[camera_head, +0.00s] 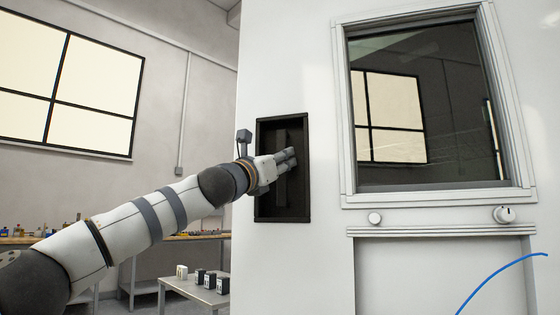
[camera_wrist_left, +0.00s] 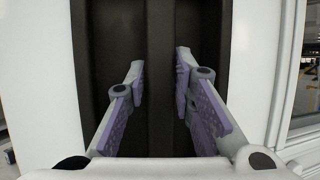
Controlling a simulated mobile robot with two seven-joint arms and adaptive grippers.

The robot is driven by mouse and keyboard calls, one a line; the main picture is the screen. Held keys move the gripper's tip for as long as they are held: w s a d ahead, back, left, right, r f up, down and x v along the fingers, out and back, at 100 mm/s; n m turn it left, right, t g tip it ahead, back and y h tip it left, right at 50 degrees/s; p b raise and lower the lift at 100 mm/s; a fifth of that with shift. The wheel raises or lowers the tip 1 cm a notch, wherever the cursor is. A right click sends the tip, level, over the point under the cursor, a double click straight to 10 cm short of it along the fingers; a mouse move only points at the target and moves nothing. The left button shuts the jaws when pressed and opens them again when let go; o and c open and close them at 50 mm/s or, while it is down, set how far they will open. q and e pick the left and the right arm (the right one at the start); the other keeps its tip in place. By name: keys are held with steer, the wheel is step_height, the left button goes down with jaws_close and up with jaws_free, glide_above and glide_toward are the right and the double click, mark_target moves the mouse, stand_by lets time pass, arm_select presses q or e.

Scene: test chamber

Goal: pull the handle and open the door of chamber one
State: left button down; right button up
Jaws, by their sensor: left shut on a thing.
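The white chamber door front (camera_head: 285,60) fills the middle and right of the head view and appears closed. A black recessed frame (camera_head: 265,215) is set in it, left of the window. Inside is a vertical dark handle bar (camera_head: 282,188). My left gripper (camera_head: 289,158) reaches into the recess from the left and is shut on the bar. In the left wrist view the handle (camera_wrist_left: 160,60) runs upright between the purple-padded fingers of the left gripper (camera_wrist_left: 160,75). The lower part of the bar is hidden behind the gripper base. My right gripper is not in view.
A framed dark window (camera_head: 450,120) is right of the recess, with two round knobs (camera_head: 375,218) below it. A blue cable (camera_head: 500,270) curves at lower right. A low table (camera_head: 195,290) with small black boxes and workbenches stand at left, behind my arm.

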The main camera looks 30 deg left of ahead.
arm_select(q)
steer(key=shift+r, duration=0.4)
steer(key=c, duration=1.5)
jaws_free()
steer(key=shift+c, duration=0.2)
steer(key=shift+o, duration=0.7)
steer(key=shift+s, duration=0.15)
steer(key=v, duration=1.2)
steer(key=shift+f, duration=0.2)
